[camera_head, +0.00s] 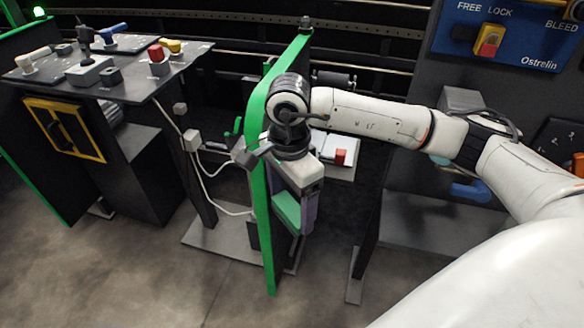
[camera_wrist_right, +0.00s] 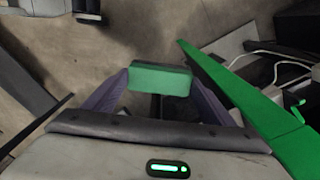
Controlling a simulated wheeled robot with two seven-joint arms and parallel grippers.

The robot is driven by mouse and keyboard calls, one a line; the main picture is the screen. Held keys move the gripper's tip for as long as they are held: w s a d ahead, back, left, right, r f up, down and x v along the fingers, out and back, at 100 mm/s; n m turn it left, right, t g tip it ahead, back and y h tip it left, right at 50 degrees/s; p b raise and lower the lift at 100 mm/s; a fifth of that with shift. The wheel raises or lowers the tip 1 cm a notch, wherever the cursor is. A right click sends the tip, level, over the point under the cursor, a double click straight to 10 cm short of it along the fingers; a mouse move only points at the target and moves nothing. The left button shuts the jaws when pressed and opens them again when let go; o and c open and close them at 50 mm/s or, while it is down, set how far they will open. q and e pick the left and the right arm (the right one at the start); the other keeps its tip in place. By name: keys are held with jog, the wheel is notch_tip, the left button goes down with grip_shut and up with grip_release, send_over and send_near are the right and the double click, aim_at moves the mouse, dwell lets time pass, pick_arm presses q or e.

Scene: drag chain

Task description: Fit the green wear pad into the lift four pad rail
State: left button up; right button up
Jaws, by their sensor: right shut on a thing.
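My right gripper (camera_head: 293,212) points down beside a tall green bar and is shut on the green wear pad (camera_head: 287,210). In the right wrist view the pad (camera_wrist_right: 160,80) is a plain green block pinched between two purple-grey fingers (camera_wrist_right: 160,84), with its broad face toward the camera. The pad hangs above the floor, apart from the green bar in that view. I cannot pick out the lift four pad rail or read a label for it. My left gripper does not show.
The green bar (camera_head: 262,215) stands close on the left of my right gripper; it also shows in the wrist view (camera_wrist_right: 240,95). A bench (camera_head: 135,85) with coloured knobs stands at left. A white shelf with a red block (camera_head: 340,156) is behind my wrist. A blue panel (camera_head: 510,35) is at right.

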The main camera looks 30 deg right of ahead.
aim_at(293, 199)
jog(key=r+m, duration=0.1)
jog(key=m, duration=0.1)
jog(key=w+d+r+m, duration=0.1)
jog(key=m, duration=0.1)
jog(key=r+m+p, duration=0.1)
jog(key=r+m, duration=0.1)
jog(key=m, duration=0.1)
jog(key=shift+w+d, duration=0.2)
jog(key=shift+w, duration=0.05)
jog(key=m, duration=0.1)
jog(key=r+m, duration=0.1)
jog(key=shift+w+d+r+m, duration=0.15)
jog(key=shift+w+d+m, duration=0.1)
jog(key=shift+m, duration=0.15)
jog(key=w+d+b, duration=0.1)
jog(key=w+d, duration=0.3)
jog(key=shift+d, duration=0.15)
jog(key=shift+s+r, duration=0.1)
dwell(1.0)
